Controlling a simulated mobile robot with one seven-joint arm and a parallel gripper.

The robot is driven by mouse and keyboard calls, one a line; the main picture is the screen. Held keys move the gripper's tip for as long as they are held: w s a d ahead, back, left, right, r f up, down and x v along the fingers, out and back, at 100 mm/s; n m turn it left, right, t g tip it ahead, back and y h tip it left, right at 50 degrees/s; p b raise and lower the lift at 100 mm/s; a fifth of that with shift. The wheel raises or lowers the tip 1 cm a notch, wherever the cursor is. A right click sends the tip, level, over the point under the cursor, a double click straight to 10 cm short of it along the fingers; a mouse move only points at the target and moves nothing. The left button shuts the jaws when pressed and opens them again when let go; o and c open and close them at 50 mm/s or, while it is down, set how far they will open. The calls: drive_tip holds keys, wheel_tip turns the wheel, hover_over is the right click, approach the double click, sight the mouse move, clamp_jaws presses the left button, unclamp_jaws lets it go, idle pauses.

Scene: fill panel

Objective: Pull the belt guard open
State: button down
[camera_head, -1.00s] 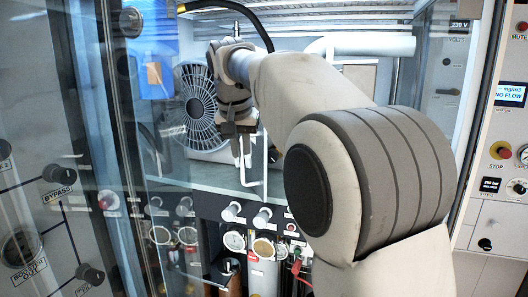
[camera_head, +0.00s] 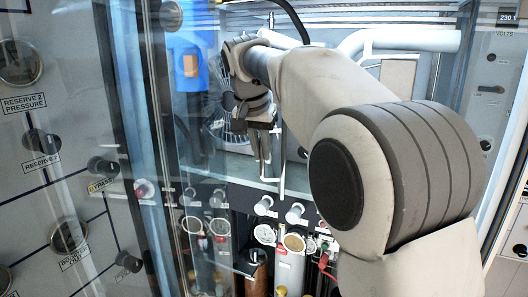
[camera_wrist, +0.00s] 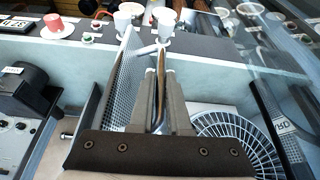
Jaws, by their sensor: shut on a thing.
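The belt guard (camera_wrist: 126,84) shows in the wrist view as a perforated mesh panel with a pale frame, seen at a steep angle left of my fingers. In the head view, a thin pale upright edge (camera_head: 283,170), which looks like its frame, stands just right of my fingertips. My gripper (camera_head: 265,158) points down inside the cabinet, in front of the fan. In the wrist view my gripper (camera_wrist: 161,80) has its fingers close together on the guard's edge or handle.
The round fan grille (camera_wrist: 238,145) lies right of my fingers in the wrist view. Knobs (camera_head: 295,213) and gauges (camera_head: 293,243) line the front below. A glass pane (camera_head: 190,120) and a valve panel (camera_head: 50,190) stand at the left. A white pipe (camera_head: 410,40) runs behind my arm.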

drive_tip(key=c, duration=0.9)
unclamp_jaws()
drive_tip(key=shift+r, duration=0.1)
drive_tip(key=v, duration=1.1)
drive_tip(key=shift+s+a+r, duration=0.1)
drive_tip(key=shift+s+r, duration=0.2)
drive_tip(key=shift+r, duration=0.05)
